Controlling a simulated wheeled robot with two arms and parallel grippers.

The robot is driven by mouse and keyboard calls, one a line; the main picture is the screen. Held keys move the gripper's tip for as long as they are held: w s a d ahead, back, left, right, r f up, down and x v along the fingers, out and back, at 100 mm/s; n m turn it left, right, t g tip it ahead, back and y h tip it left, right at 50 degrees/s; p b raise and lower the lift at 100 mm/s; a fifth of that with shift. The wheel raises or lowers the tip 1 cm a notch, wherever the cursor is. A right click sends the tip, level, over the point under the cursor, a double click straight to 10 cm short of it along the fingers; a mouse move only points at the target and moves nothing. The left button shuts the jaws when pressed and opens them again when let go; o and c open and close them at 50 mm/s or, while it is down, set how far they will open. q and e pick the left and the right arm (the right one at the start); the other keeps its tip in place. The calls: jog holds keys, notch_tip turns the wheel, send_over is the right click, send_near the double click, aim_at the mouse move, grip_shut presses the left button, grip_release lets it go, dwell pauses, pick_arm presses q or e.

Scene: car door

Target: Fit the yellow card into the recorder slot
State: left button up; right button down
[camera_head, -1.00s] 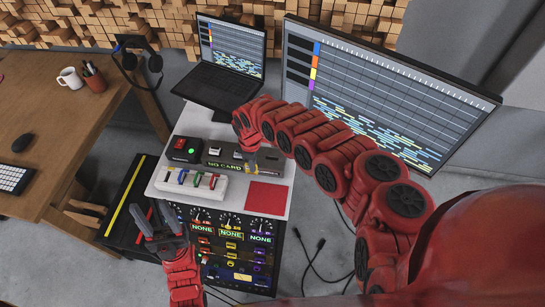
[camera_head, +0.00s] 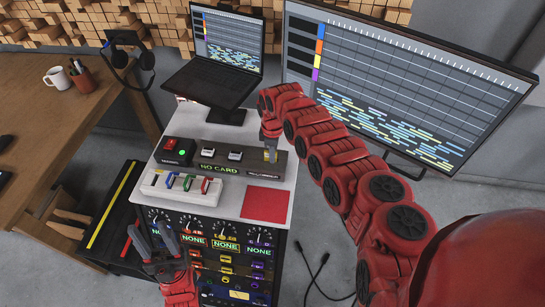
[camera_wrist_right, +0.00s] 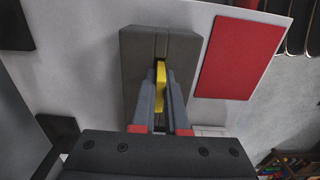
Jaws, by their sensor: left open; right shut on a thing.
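The recorder (camera_head: 228,157) is a long dark box on the white top of the cabinet, and its display reads NO CARD. It also shows as a dark grey block with a groove in the right wrist view (camera_wrist_right: 137,60). My right gripper (camera_head: 270,152) is shut on the yellow card (camera_wrist_right: 160,76) at the recorder's right part. The card is upright between the fingers and in line with the groove. I cannot tell how far it is in the slot, which the fingers partly hide. My left gripper (camera_head: 155,238) is open and empty in front of the cabinet.
A red pad (camera_head: 265,202) lies right of a white box with coloured levers (camera_head: 186,184). A black box with a red switch (camera_head: 175,150) stands left of the recorder. A laptop (camera_head: 222,60) and a large monitor (camera_head: 400,85) stand behind.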

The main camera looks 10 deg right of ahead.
jog(key=c, duration=1.4)
grip_release()
jog(key=shift+w, duration=0.15)
jog(key=shift+o, duration=2.3)
jog(key=shift+r, duration=0.2)
notch_tip(320, 180, up, 12)
jog(key=b, duration=0.1)
jog(key=shift+f, duration=0.1)
